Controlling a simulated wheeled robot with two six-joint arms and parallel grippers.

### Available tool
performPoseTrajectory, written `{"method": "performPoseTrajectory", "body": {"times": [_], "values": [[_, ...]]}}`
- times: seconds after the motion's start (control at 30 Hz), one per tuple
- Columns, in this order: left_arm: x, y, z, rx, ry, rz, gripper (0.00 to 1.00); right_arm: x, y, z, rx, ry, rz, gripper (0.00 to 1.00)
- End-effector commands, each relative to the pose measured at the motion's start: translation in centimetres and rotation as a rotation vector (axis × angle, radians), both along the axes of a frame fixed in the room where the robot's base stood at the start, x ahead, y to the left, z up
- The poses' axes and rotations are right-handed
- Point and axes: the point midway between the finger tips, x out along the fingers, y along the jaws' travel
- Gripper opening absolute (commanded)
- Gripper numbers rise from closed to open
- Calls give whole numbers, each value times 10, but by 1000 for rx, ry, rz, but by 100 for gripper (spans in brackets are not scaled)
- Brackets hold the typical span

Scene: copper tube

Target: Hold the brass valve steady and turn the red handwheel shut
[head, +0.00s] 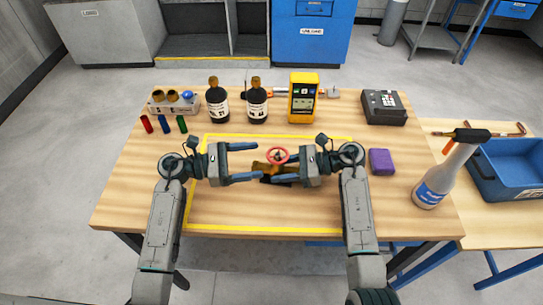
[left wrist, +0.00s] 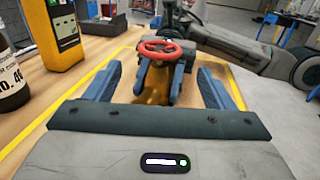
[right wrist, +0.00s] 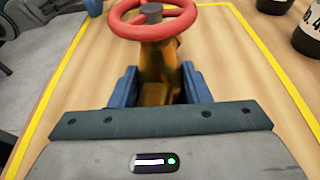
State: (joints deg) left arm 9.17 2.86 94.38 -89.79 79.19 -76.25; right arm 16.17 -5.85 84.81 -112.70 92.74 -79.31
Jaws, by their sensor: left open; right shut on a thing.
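The brass valve (head: 262,167) sits inside the yellow outline on the table, with the red handwheel (head: 278,156) on top. My right gripper (head: 279,167) is shut on the valve body from the right; in the right wrist view the brass body (right wrist: 158,72) is between its blue fingers and the handwheel (right wrist: 152,20) is above them. My left gripper (head: 250,161) is open to the left of the valve, its fingers pointing at it. In the left wrist view the handwheel (left wrist: 160,49) and brass body (left wrist: 152,85) lie ahead, between and beyond the open fingers.
Two dark bottles (head: 218,104) and a yellow device (head: 303,99) stand behind the outline. A purple block (head: 381,162) and a spray bottle (head: 440,180) are at the right. A white rack (head: 173,103) and small coloured cylinders are at the back left. The table's front left is clear.

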Motion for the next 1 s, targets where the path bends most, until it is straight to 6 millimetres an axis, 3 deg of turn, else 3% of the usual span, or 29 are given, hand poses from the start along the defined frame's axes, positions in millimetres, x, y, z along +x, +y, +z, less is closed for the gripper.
{"method": "performPoseTrajectory", "body": {"times": [0.1, 0.3, 0.7, 0.73, 0.93, 1.0], "values": [[5, -24, 1, -5, 0, -1, 76, 0, 0, 1, 1, -1, -1, 30], [9, -49, 1, -3, 1, 0, 76, 0, 0, 1, 1, -1, -1, 30], [11, -58, 0, 0, 1, 0, 76, 0, 0, 1, 1, -1, -1, 30], [11, -58, 0, 0, 1, 0, 75, 0, 0, 1, 1, -1, -1, 30], [11, -58, 0, 0, 1, 1, 35, 0, 0, 1, 0, -1, -1, 30], [11, -58, 0, 0, 1, 0, 32, 0, 0, 1, 0, -1, -1, 30]]}}
